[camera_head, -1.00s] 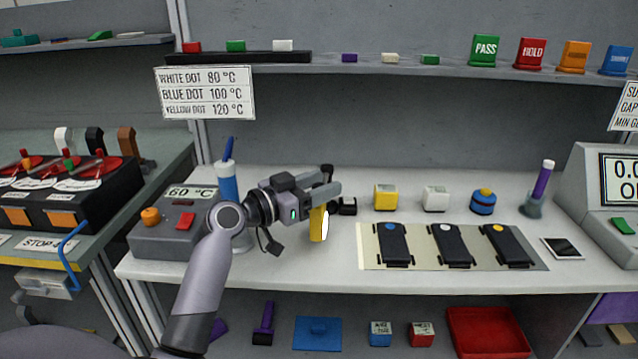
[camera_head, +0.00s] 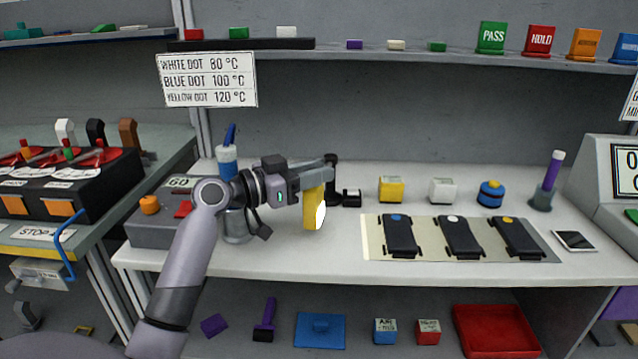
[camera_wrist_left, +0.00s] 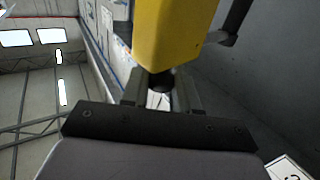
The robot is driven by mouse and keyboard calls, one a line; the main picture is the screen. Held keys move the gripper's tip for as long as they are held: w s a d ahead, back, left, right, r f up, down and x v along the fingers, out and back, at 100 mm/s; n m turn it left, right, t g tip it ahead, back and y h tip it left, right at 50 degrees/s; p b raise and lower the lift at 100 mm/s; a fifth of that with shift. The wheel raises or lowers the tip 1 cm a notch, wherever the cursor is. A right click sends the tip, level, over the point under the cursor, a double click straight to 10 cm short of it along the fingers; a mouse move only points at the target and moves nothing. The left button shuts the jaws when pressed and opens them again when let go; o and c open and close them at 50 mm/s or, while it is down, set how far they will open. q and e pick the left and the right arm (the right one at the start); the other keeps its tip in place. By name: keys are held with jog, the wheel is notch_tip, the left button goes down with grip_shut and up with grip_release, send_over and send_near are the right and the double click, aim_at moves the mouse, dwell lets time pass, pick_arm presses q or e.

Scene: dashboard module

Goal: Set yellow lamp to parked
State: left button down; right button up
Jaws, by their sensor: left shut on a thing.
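A yellow lamp (camera_head: 311,209) with a white oval face is held in my left gripper (camera_head: 318,180) above the workbench. The gripper is shut on it, and the lamp hangs below the jaws with its white face toward the right. In the left wrist view the yellow body (camera_wrist_left: 172,35) fills the top middle, between the fingers. A dark post (camera_head: 331,178) stands just behind and to the right of the jaws; I cannot tell whether they touch. My right gripper is in neither view.
Three black dotted modules lie on a beige mat (camera_head: 372,246). The bench front (camera_head: 300,262) is clear.

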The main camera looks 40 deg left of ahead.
pick_arm(q)
jog(key=shift+a+r, duration=0.15)
jog(key=shift+r, duration=0.1)
jog(key=c, duration=1)
grip_release()
jog(key=shift+o, duration=0.2)
jog(key=shift+s+f, duration=0.1)
jog(key=shift+f, duration=0.05)
jog(key=shift+s+a, duration=0.2)
jog(key=shift+s, duration=0.1)
jog(key=b+v, duration=0.1)
jog(key=v, duration=0.5)
jog(key=shift+s+b, duration=0.2)
jog(key=shift+b, duration=0.1)
